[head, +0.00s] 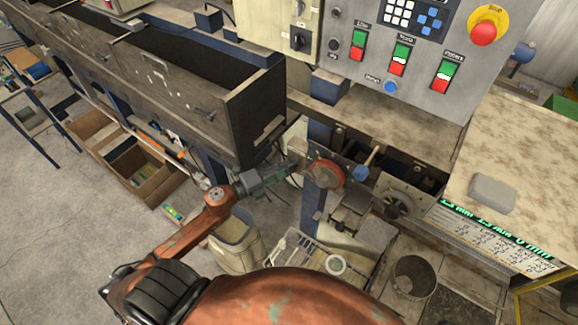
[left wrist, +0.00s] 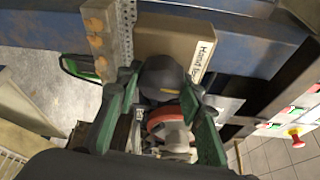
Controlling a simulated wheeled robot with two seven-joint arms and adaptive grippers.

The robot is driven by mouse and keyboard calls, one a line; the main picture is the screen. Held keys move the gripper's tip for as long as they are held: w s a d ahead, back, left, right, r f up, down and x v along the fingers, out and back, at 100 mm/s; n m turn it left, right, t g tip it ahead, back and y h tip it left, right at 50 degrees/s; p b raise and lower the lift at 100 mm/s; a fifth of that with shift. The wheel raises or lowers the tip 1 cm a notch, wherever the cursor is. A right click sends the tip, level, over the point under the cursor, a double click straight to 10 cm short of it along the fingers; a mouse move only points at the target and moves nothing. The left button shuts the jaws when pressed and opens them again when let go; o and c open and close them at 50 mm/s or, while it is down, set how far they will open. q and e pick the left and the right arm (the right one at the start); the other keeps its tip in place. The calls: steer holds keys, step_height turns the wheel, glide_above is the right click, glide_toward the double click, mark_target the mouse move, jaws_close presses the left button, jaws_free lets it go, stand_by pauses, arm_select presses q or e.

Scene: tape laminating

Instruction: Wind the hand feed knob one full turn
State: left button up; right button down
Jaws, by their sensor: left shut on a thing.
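The hand feed knob (left wrist: 160,78) is a dark, rounded knob on the front of a beige box (left wrist: 175,45) labelled "Hand f…", the rest of the label being cut off. My left gripper (left wrist: 161,86) has its two green fingers on either side of the knob and is shut on it. In the head view my left gripper (head: 288,170) reaches in at the machine's front, beside a red wheel (head: 327,173). The knob cannot be made out there behind the gripper. My right gripper is in neither view.
A control panel (head: 410,60) with a red emergency stop (head: 483,32) stands above. A long dark trough (head: 215,95) runs to the left. A blue-handled lever (head: 362,172) and a smaller handwheel (head: 397,204) lie to the right. A bucket (head: 414,277) stands below.

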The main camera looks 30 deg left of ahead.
arm_select(q)
steer(key=shift+f, duration=0.1)
steer(key=o, duration=1.2)
steer(key=shift+c, duration=0.2)
steer(key=v, duration=1.2)
steer(key=shift+d, duration=0.1)
